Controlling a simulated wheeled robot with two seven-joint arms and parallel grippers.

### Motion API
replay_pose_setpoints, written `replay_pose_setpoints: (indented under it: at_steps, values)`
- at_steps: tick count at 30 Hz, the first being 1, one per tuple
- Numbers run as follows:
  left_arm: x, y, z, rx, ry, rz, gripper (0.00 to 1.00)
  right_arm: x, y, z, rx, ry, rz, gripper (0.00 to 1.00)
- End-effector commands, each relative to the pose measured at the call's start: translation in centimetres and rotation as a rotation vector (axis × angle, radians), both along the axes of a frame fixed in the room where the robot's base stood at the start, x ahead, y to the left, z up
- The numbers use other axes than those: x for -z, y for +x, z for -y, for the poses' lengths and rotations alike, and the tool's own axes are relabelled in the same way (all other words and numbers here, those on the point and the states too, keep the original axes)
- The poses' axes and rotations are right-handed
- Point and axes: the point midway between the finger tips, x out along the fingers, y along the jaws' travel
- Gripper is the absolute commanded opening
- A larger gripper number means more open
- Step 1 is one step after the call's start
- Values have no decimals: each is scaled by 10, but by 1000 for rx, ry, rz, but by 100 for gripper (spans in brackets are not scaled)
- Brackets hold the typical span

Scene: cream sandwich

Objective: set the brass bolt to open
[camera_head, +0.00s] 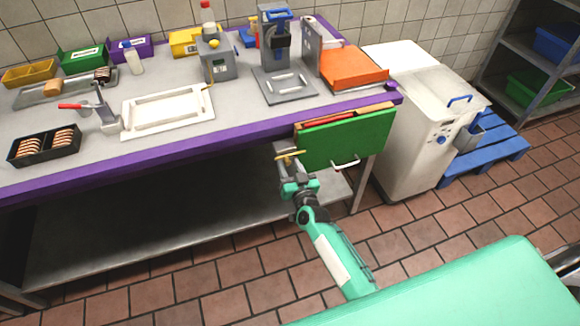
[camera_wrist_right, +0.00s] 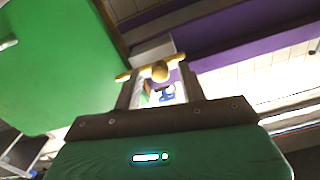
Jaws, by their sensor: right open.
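The brass bolt (camera_head: 291,154) shows in the head view as a short yellow bar just left of the green drawer front, below the table's purple edge. In the right wrist view the brass bolt (camera_wrist_right: 160,72) has a rounded knob in the middle and a bar reaching to both sides. My right gripper (camera_head: 287,166) is at the bolt, with its fingers (camera_wrist_right: 158,88) spread and the knob in line with the gap between them. Whether they touch the bolt I cannot tell. The bolt's mounting is largely hidden. My left gripper is not in view.
The green drawer front (camera_head: 347,139) stands out from the table close to the right of my gripper, its handle facing outward. A purple-edged worktable (camera_head: 240,130) carries trays and devices. A white machine (camera_head: 424,125) stands right of it. The tiled floor in front is clear.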

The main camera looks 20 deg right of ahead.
Motion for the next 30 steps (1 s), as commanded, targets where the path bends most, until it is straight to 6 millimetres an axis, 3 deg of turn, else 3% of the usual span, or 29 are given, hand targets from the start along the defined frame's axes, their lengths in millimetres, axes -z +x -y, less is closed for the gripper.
replay_pose_setpoints:
  at_steps: [8, 12, 15, 22, 30]
  values:
    - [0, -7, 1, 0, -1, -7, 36, 0, 1, 0, 0, 0, 0, 41]
    - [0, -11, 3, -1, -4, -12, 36, 0, 1, 0, 0, 0, 0, 14]
    - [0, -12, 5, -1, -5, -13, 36, 0, 1, 0, 0, 0, 0, 0]
    - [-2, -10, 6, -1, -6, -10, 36, 0, 1, -5, 0, 2, 0, 0]
    - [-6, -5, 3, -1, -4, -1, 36, -1, -1, -39, 0, 4, -1, 0]
